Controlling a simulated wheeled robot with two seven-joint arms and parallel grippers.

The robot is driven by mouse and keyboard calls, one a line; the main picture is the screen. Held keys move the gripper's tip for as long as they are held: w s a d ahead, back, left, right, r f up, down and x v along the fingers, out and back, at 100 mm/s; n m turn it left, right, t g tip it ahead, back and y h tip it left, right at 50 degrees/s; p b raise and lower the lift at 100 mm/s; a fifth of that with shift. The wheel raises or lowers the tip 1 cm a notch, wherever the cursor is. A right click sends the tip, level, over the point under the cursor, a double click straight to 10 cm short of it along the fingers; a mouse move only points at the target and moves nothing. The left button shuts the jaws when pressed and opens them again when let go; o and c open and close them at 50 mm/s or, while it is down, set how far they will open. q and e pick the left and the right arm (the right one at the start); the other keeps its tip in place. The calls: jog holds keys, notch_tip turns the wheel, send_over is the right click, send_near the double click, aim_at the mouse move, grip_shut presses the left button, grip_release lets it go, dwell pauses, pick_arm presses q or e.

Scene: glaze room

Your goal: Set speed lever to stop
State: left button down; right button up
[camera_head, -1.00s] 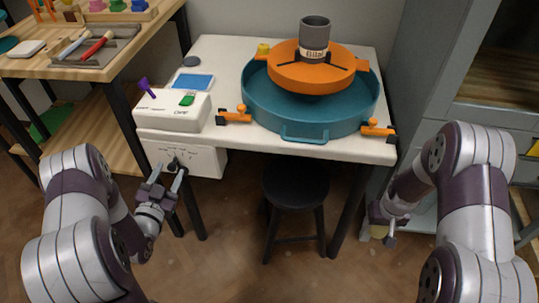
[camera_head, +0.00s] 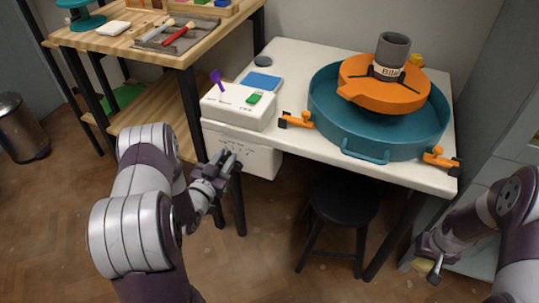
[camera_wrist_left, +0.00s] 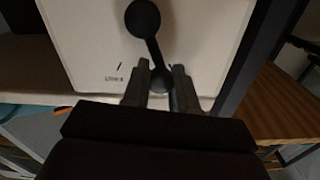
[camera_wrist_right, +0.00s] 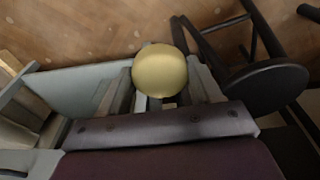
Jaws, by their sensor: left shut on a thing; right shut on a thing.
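The speed lever (camera_wrist_left: 152,50) is a black arm with a round disc at one end and a knob at the other, on the white front face of the control box (camera_wrist_left: 85,45). My left gripper (camera_wrist_left: 160,88) is shut on the lever's knob end, which sits between its fingers. In the head view my left gripper (camera_head: 228,163) covers most of the lever at the box's front (camera_head: 255,160). My right gripper (camera_wrist_right: 160,95) is shut on a round yellow thing (camera_wrist_right: 160,70); in the head view this gripper (camera_head: 432,265) is low at the right.
On the white table stand a purple switch (camera_head: 217,79), a green switch (camera_head: 254,98) and a teal basin (camera_head: 330,125) with an orange wheel (camera_head: 365,90) and grey cup (camera_head: 392,52). A black stool (camera_head: 340,200) stands below. A wooden workbench (camera_head: 205,55) is at left.

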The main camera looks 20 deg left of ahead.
pick_arm(q)
jog(key=shift+a+f+n, duration=0.25)
jog(key=shift+a+n, duration=0.2)
jog(key=shift+n, duration=0.55)
pick_arm(e)
jog(key=shift+r, duration=0.25)
pick_arm(q)
jog(key=c, duration=0.9)
grip_release()
jog(key=shift+c, duration=0.2)
pick_arm(e)
notch_tip(320, 180, up, 3)
jog(key=p, duration=0.3)
jog(key=shift+f, duration=0.1)
pick_arm(q)
jog(key=s+a, duration=0.1)
jog(key=s, duration=1.1)
